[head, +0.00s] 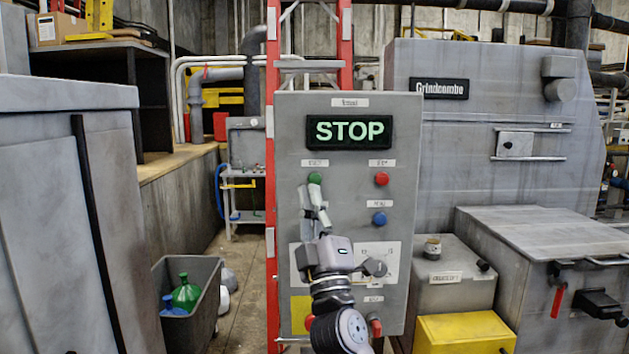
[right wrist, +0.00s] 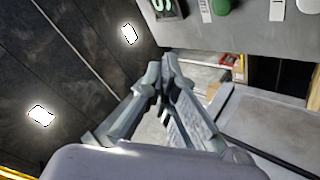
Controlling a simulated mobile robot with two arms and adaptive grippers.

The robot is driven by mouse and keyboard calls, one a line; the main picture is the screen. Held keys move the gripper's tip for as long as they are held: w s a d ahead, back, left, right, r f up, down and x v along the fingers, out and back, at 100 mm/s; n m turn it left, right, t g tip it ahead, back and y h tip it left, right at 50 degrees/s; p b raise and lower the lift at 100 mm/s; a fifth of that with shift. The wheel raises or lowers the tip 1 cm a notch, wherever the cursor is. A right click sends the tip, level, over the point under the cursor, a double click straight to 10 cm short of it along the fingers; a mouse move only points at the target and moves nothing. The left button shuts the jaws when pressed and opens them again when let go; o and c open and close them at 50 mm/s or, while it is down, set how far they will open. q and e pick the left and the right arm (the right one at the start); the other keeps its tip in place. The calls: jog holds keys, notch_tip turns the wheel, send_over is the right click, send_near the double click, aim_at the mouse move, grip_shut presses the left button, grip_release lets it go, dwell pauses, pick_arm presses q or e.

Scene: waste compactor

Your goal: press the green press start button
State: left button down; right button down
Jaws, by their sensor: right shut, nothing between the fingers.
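The green button (head: 315,178) is at the upper left of the grey control panel (head: 348,97), under the lit STOP display (head: 349,132). My right gripper (head: 312,192) is in front of the panel with its fingers pointing up, and its tips appear just below the green button. In the right wrist view the shut fingers (right wrist: 166,62) hold nothing. There the green button (right wrist: 222,6) is at the top edge, up and right of the tips, with a visible gap between. My left gripper is not in view.
A red button (head: 381,179) and a blue button (head: 379,219) are right of the green one. A dark knob (head: 376,267) sits lower on the panel. A red ladder (head: 345,50) stands behind it. A grey bin (head: 205,312) with bottles is at lower left.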

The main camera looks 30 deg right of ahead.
aim_at(315, 179)
jog(key=w+d+b, duration=0.3)
jog(key=w+d, duration=0.1)
jog(key=w, duration=0.3)
jog(key=shift+w+d+b, duration=0.3)
jog(key=shift+d+f, duration=0.1)
dwell(1.5)
jog(key=shift+w+d+b, duration=0.1)
jog(key=shift+w+b, duration=0.2)
jog(key=shift+w, duration=0.05)
jog(key=shift+w+d+b, duration=0.3)
jog(key=shift+w+b, duration=0.1)
dwell(0.7)
dwell(0.4)
jog(key=shift+s+a+p, duration=0.45)
jog(key=shift+s, duration=0.35)
